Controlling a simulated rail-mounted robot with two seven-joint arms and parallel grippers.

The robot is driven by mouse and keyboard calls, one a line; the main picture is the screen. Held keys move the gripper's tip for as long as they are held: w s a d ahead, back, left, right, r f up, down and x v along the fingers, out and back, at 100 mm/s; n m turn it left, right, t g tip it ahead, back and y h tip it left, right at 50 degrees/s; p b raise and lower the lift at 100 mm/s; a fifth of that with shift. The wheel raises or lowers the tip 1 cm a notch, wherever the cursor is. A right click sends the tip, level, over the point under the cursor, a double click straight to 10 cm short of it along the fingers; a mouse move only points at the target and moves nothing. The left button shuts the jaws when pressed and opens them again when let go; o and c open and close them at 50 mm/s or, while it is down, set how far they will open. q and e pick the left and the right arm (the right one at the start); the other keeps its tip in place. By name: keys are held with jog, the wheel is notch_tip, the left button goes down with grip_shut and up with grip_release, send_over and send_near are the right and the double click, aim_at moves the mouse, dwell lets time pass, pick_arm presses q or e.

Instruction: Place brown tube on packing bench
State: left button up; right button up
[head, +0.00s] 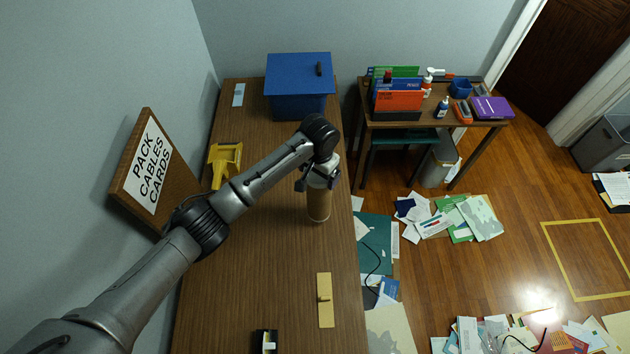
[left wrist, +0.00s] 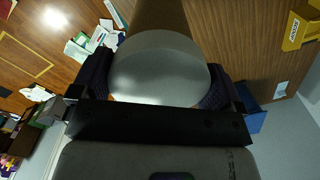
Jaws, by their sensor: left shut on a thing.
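The brown tube (head: 318,206) is upright over the right part of the packing bench (head: 250,285), near its right edge. I cannot tell whether its lower end touches the bench top. My left gripper (head: 320,183) is shut on the tube's upper end from above. In the left wrist view, the tube's pale round cap (left wrist: 160,70) sits between the two fingers, with its brown side beyond. My right gripper is not in view.
On the bench are a blue box (head: 298,105), a yellow holder (head: 225,163), a flat tan piece (head: 325,300) and a black item (head: 264,341). A sign (head: 148,167) stands at left. The bench front is mostly clear. Papers (head: 440,220) litter the floor.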

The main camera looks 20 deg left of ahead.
pick_arm(q)
jog(key=shift+s+a+f, duration=0.25)
jog(key=shift+s+f, duration=0.1)
jog(key=shift+s, duration=0.05)
notch_tip(320, 180, down, 4)
jog(key=shift+r, duration=0.1)
jog(key=o, duration=0.9)
jog(key=shift+f, duration=0.2)
notch_tip(320, 180, up, 11)
jog(key=shift+f+p, duration=0.1)
jog(key=shift+p, duration=0.2)
jog(key=shift+r, duration=0.8)
